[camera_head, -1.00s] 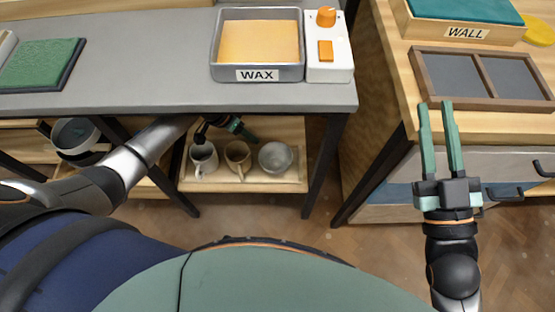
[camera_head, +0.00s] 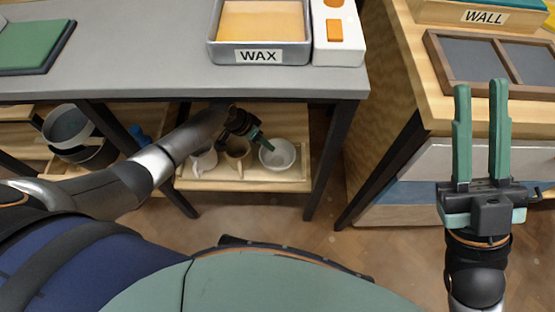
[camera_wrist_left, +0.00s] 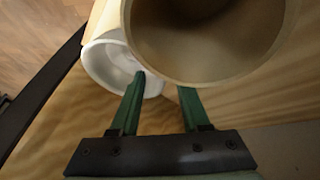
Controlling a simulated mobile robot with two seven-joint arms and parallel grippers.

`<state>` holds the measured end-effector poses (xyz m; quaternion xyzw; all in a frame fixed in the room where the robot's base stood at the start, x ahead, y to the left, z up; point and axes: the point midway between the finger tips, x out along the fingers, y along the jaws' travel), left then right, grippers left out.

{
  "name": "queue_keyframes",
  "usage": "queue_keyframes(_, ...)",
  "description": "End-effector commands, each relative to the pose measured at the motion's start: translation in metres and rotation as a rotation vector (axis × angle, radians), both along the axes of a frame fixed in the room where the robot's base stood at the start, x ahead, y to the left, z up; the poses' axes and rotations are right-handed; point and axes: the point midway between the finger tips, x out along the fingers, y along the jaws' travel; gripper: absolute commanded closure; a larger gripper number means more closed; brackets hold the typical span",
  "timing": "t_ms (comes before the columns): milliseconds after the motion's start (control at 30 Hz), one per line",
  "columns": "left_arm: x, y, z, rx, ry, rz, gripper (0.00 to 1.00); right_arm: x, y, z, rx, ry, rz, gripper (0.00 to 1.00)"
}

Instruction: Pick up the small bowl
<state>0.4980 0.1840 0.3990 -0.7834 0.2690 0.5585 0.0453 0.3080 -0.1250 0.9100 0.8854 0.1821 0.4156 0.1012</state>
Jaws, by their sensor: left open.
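The small bowl (camera_head: 278,154), pale and round, stands at the right end of a wooden shelf under the grey table. My left gripper (camera_head: 256,142) is open, reaching down under the table edge close to the bowl's left side. In the left wrist view, my left gripper (camera_wrist_left: 160,82) shows two green fingers apart. There the left fingertip overlaps a white vessel, apparently the bowl (camera_wrist_left: 103,65); whether they touch is unclear. My right gripper (camera_head: 481,88) is open and empty by the right-hand cabinet.
A tan mug (camera_head: 238,160) and a white mug (camera_head: 203,162) stand left of the bowl, partly behind my left arm. The wax tray (camera_head: 260,57) sits on the grey table (camera_head: 150,72) above. A dark table leg (camera_head: 328,165) stands right of the shelf.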

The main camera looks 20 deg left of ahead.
Motion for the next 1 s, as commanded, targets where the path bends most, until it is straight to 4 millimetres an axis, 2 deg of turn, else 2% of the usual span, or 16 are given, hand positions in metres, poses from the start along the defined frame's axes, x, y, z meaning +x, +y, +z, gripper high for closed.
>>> queue_keyframes(33,0.0026,-0.0028,-0.0116,0.000,0.000,0.001,0.54,0.0002,0.0004,-0.0102,0.005,0.005,0.006,0.73)
queue_keyframes(133,0.0048,-0.0067,-0.0192,-0.001,0.000,0.001,0.54,0.0005,0.0007,-0.0151,0.013,0.010,0.013,0.73)
queue_keyframes(433,0.0057,-0.0077,-0.0198,0.000,-0.001,0.002,0.54,0.0005,0.0016,-0.0148,0.017,0.016,0.019,0.73)
queue_keyframes(833,0.0055,-0.0075,-0.0200,0.001,0.000,0.001,0.99,0.0004,0.0021,-0.0151,0.014,0.016,0.021,0.73)
queue_keyframes(1000,0.0054,-0.0072,-0.0201,0.001,0.000,0.002,1.00,0.0005,0.0020,-0.0151,0.013,0.016,0.020,0.73)
